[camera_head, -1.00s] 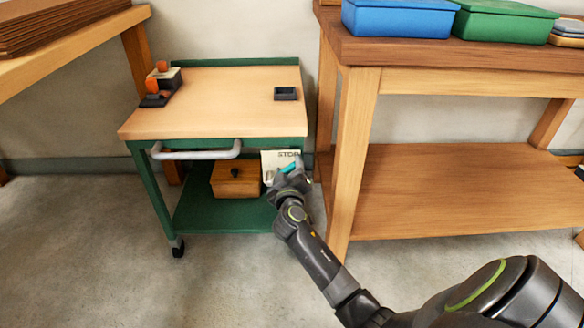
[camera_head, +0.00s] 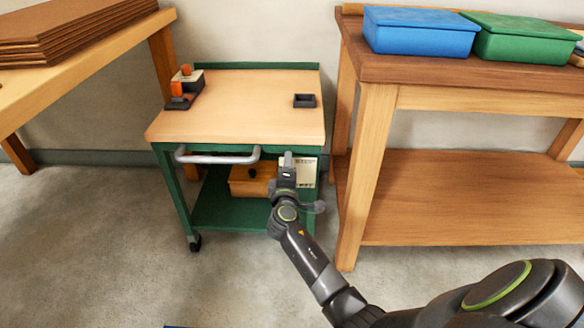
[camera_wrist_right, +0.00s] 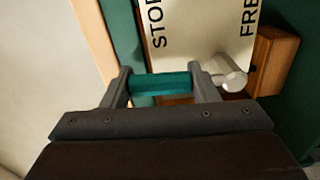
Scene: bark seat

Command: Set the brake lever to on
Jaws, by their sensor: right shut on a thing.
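The brake lever's teal grip (camera_wrist_right: 160,84) lies between the two fingers of my right gripper (camera_wrist_right: 162,86), which is shut on it. A pale round pivot (camera_wrist_right: 228,75) shows beside the right finger. A white plate (camera_wrist_right: 195,30) behind the lever reads STOP on its left and FRE, cut off, on its right. In the head view the plate (camera_head: 309,172) is under the right side of the trolley top, and my right gripper (camera_head: 287,160) is in front of its left edge. The grip is hidden there. My left gripper is out of view.
The green trolley (camera_head: 235,108) has a pale handle (camera_head: 215,158) left of my gripper. A wooden box (camera_head: 248,182) sits on its lower shelf. A workbench (camera_head: 370,175) stands close on the right. Open floor (camera_head: 90,235) lies left of the trolley.

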